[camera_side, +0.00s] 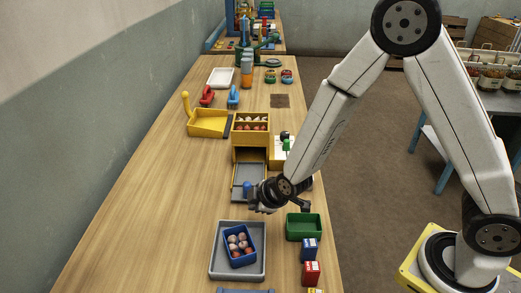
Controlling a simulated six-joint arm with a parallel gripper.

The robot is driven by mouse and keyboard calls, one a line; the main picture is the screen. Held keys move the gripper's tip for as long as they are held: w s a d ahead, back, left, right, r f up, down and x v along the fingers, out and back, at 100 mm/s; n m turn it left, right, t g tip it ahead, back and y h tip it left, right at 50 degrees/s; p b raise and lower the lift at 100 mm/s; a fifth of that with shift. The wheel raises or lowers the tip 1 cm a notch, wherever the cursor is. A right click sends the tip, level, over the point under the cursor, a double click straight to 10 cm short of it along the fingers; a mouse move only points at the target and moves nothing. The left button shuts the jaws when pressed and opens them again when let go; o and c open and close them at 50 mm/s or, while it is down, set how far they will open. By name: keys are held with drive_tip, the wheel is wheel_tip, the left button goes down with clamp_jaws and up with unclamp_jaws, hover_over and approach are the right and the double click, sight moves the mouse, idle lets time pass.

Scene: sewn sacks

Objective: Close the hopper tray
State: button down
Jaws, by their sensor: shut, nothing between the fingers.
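The yellow hopper (251,139) stands in the middle of the wooden table, with pale and reddish items in its upper compartments. Its tray (249,162) has a grey floor and yellow rims, and extends out of the hopper's front toward the camera; it looks open. A blue knob (248,187) shows at the tray's near end. My gripper (257,209) is shut and empty, just in front of the tray's near end, close to the knob. The gripper and wrist hide part of the tray's right front corner, and I cannot tell whether they touch it.
A grey tray (219,271) with a blue bin of round items lies nearer the camera. A green bin (304,226), a blue box (309,250) and a red box (311,273) stand along the right edge. A yellow scoop (208,123) lies behind left. The table's left side is clear.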

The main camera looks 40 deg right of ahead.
sight(255, 178)
drive_tip(key=shift+w+d, duration=0.55)
drive_tip(key=shift+w, duration=0.3)
drive_tip(key=shift+w+d, duration=0.5)
drive_tip(key=shift+w, duration=0.35)
drive_tip(key=shift+w+d, duration=0.35)
drive_tip(key=shift+w, duration=0.05)
drive_tip(key=w+d, duration=0.6)
drive_tip(key=shift+w+d, duration=0.65)
drive_tip(key=shift+d, duration=0.15)
drive_tip(key=shift+s+a, duration=0.1)
drive_tip(key=shift+s, duration=0.05)
drive_tip(key=shift+s+a+r, duration=0.1)
drive_tip(key=shift+s+a, duration=0.35)
drive_tip(key=shift+s, duration=0.2)
drive_tip(key=shift+s+a, duration=0.45)
drive_tip(key=shift+s, duration=0.15)
drive_tip(key=v, duration=1)
drive_tip(key=shift+s+a, duration=0.3)
drive_tip(key=shift+s, duration=0.1)
